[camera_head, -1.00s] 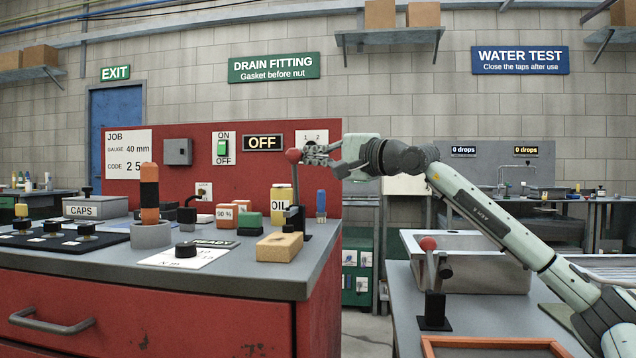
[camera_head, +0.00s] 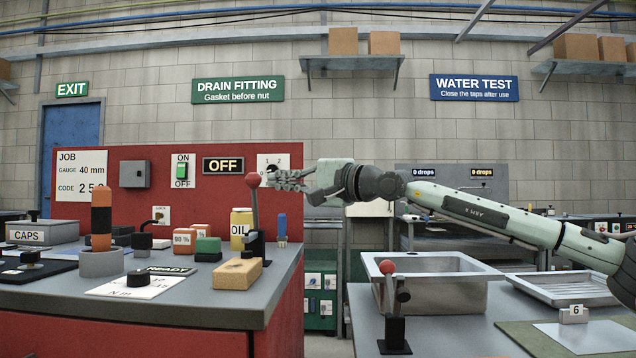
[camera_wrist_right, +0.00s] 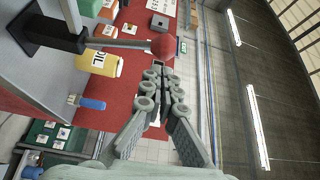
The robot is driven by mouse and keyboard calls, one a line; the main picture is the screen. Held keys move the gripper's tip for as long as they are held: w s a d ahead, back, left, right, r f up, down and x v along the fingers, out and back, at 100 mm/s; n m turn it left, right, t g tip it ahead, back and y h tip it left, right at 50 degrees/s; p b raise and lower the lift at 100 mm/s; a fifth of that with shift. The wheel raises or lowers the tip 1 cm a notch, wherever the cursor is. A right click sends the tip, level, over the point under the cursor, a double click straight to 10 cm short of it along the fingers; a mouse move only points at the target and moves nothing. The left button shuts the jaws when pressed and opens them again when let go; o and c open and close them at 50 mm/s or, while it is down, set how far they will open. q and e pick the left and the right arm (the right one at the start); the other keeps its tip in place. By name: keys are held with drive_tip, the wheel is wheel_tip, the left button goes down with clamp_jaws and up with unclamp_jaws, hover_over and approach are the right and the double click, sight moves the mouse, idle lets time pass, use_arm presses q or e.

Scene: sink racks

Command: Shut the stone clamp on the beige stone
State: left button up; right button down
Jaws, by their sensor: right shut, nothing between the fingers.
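The beige stone (camera_head: 237,274) is a block lying on the grey top of the red bench, near its right front edge. The stone clamp (camera_head: 257,245) is black and stands just behind the stone at the bench's right edge. Its lever points almost straight up and ends in a red ball (camera_head: 253,180), which also shows in the right wrist view (camera_wrist_right: 163,46). My right gripper (camera_head: 272,181) is shut and empty, its fingertips close beside the ball, on its right. In the wrist view its fingertips (camera_wrist_right: 157,72) are by the ball; contact is unclear. My left gripper is not seen.
A yellow OIL can (camera_head: 241,228) and a blue-handled tool (camera_head: 282,229) stand near the clamp. A similar red-ball lever (camera_head: 388,268) stands on the right table before a metal sink (camera_head: 440,276). A gap separates bench and table.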

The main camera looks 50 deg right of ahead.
drive_tip(key=s+d, duration=0.1)
drive_tip(key=s, duration=0.7)
drive_tip(key=shift+s+d+f, duration=0.2)
drive_tip(key=shift+s+f, duration=0.05)
drive_tip(key=shift+s, duration=0.1)
idle(0.8)
